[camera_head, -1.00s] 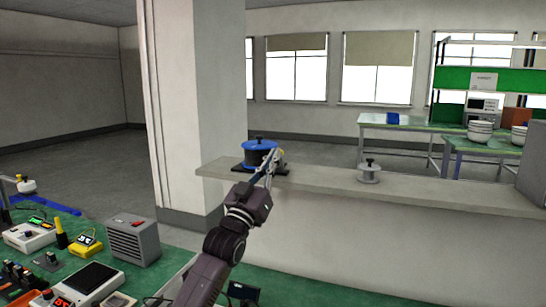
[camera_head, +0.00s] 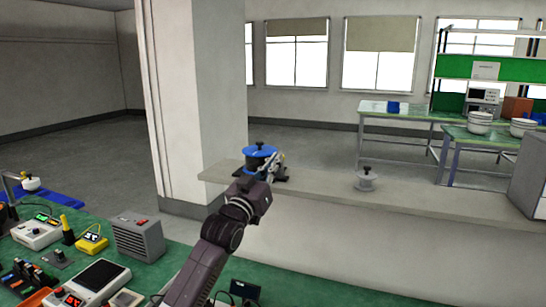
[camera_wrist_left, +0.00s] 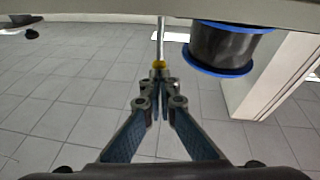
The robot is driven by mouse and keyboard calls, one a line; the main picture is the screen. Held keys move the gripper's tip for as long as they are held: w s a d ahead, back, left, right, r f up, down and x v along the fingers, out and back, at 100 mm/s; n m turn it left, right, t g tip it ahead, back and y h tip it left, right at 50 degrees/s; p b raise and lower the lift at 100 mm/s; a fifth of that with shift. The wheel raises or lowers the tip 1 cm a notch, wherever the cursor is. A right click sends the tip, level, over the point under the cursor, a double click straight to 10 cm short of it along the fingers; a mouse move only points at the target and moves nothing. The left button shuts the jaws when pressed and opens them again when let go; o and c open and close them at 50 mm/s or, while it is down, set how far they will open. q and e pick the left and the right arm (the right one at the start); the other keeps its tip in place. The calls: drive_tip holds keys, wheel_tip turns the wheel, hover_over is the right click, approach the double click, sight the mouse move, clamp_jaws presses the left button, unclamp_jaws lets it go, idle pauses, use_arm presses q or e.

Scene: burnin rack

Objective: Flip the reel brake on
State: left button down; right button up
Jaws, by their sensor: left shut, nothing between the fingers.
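The reel (camera_head: 259,157), blue-flanged with a black knob, sits on a dark base on the grey ledge. It shows in the left wrist view (camera_wrist_left: 222,48) as a dark drum with blue rims, right of the fingers. A thin metal lever with a yellow end (camera_wrist_left: 159,64), seemingly the brake lever, comes down from the ledge in the wrist view. My left gripper (camera_head: 274,164) is beside the reel's right side in the head view. In the wrist view its fingertips (camera_wrist_left: 160,76) are shut and empty, right at the yellow end; contact is unclear. My right gripper is out of view.
A grey spool (camera_head: 367,179) stands farther right on the ledge (camera_head: 430,197), with bare ledge between. A white pillar (camera_head: 200,100) rises behind the ledge's left end. A green bench with several instruments, including a grey box (camera_head: 140,236), lies at the lower left.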

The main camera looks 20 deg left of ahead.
use_arm(q)
drive_tip(key=shift+w+r+g+y+p, duration=0.35)
drive_tip(key=shift+r+g+p, duration=0.3)
drive_tip(key=shift+p, duration=0.25)
drive_tip(key=shift+w+p, duration=0.25)
drive_tip(key=shift+p, duration=0.05)
drive_tip(key=shift+w, duration=0.2)
drive_tip(key=shift+w+r, duration=0.1)
drive_tip(key=shift+w, duration=0.45)
drive_tip(key=shift+w+d, duration=0.1)
drive_tip(key=shift+w, duration=0.65)
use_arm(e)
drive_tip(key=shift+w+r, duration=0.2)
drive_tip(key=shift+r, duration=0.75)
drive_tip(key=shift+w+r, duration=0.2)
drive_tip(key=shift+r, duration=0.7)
use_arm(q)
drive_tip(key=shift+r, duration=0.15)
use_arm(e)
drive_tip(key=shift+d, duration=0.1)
